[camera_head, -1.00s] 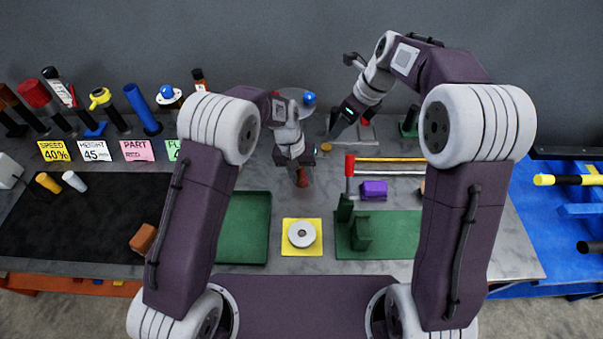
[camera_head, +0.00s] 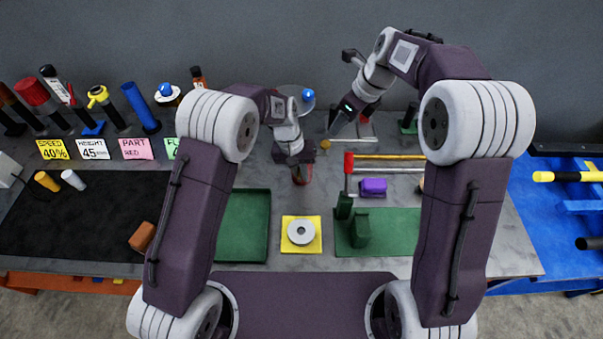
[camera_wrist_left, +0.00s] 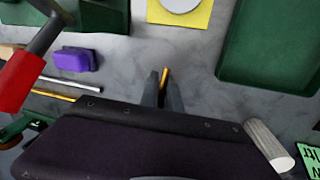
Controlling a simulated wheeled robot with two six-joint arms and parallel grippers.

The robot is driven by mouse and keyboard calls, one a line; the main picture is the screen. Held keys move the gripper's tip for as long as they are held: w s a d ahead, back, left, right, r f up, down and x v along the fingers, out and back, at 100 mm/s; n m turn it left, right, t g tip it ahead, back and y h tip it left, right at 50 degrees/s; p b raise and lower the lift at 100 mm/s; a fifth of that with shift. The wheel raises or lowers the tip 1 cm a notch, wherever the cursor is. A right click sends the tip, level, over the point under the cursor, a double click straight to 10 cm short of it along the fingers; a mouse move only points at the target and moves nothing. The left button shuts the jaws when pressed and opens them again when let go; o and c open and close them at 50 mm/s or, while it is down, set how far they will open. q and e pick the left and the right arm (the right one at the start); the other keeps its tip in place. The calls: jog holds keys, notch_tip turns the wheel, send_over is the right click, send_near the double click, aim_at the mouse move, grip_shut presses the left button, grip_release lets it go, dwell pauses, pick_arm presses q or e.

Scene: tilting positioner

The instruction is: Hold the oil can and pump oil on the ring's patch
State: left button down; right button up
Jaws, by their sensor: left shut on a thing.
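A grey ring (camera_head: 301,232) with a central hole lies on a yellow square (camera_head: 288,247) at the table's front middle. Part of both shows at the top of the left wrist view, the ring (camera_wrist_left: 181,3) and the square (camera_wrist_left: 157,14). I cannot make out a separate patch on the ring. My left gripper (camera_head: 302,178) is behind the ring, shut on a small reddish thing, apparently the oil can. In the left wrist view, a thin copper-coloured part (camera_wrist_left: 165,76) shows between the fingers; the rest is hidden. My right gripper (camera_head: 340,124) hangs farther back; its jaw opening is unclear.
A green tray (camera_head: 264,225) lies left of the yellow square. A green fixture (camera_head: 385,242) with upright blocks, a red-topped lever (camera_head: 348,163) and a purple block (camera_head: 373,187) stand to the right. Bare table lies between my left gripper and the ring.

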aim_at(328, 146)
dwell(0.6)
grip_shut()
dwell(1.5)
jog(key=w+a+n+t+y, duration=0.2)
jog(key=a+n, duration=0.2)
jog(key=n, duration=0.3)
jog(key=f+t, duration=0.1)
jog(key=f, duration=0.1)
jog(key=d+f, duration=0.1)
jog(key=f, duration=0.1)
jog(key=f+t, duration=0.1)
jog(key=f, duration=0.2)
jog(key=shift+s+d+f+t+y, duration=0.1)
jog(key=shift+s+d+t+y, duration=0.05)
jog(key=shift+d+t+y, duration=0.2)
jog(key=shift+a, duration=0.15)
dwell(1.7)
